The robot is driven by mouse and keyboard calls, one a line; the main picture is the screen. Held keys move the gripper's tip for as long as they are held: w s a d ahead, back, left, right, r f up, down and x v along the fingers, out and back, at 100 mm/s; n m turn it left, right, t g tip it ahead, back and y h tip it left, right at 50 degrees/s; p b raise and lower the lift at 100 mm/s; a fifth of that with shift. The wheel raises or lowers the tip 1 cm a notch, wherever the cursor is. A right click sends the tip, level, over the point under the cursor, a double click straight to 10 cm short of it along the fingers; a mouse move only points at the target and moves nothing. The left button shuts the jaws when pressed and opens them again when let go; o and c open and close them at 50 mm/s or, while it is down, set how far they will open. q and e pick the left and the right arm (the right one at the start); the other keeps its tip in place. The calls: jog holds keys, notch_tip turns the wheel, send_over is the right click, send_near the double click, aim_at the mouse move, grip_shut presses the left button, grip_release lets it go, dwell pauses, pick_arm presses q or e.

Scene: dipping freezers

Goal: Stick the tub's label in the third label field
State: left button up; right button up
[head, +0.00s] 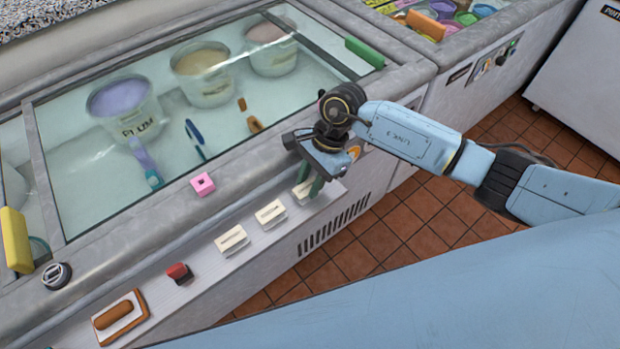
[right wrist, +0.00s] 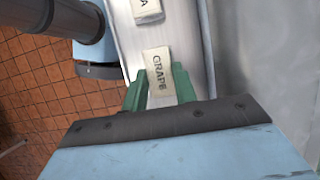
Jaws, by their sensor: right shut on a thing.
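My right gripper (head: 312,182) is over the front ledge (head: 205,262) of the freezer. Two more cream labels, a middle one (head: 270,212) and a left one (head: 232,239), sit on the ledge. Under the glass are a purple tub (head: 122,100) marked PLUM, a cream tub (head: 203,75) and a pinkish tub (head: 271,50). My left gripper is out of view.
A red-topped block (head: 179,273) and a brown-handled tool on a board (head: 120,317) lie on the ledge to the left. A pink block (head: 203,184) sits on the freezer rim. Yellow (head: 15,240) and green (head: 365,53) handles are on the lids. A second freezer (head: 455,65) adjoins.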

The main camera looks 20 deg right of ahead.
aim_at(310, 185)
jog(key=shift+r, duration=0.15)
jog(key=shift+r+p, duration=0.4)
jog(key=shift+r, duration=0.1)
jog(key=shift+r+p, duration=1.1)
jog(key=shift+r, duration=0.75)
